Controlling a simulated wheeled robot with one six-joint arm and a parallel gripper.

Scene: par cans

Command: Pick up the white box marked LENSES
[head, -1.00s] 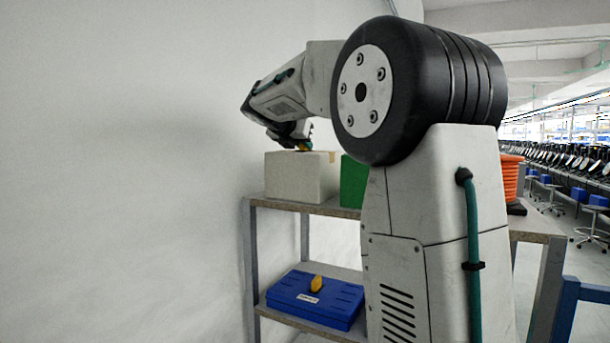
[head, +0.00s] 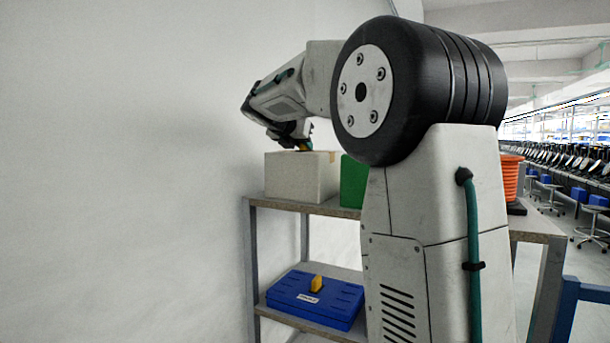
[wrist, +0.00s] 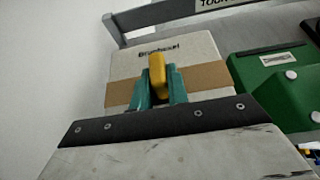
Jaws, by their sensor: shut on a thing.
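A white box (head: 302,177) stands on the top shelf of a grey rack in the head view. In the wrist view the same box (wrist: 192,52) has a brown tape band, a yellow handle (wrist: 157,63) on top and small dark lettering. I cannot read that lettering clearly, and it does not plainly say LENSES. My gripper (head: 304,147) is over the box top, its teal fingers (wrist: 160,84) shut on the yellow handle. The box appears level and I see no gap under it. My arm hides part of the shelf in the head view.
A green case (wrist: 282,88) stands close to the box's right side. A blue case (head: 318,297) with a yellow handle lies on the lower shelf (head: 290,320). An orange ribbed object (head: 511,178) is at the right. A white wall is close on the left.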

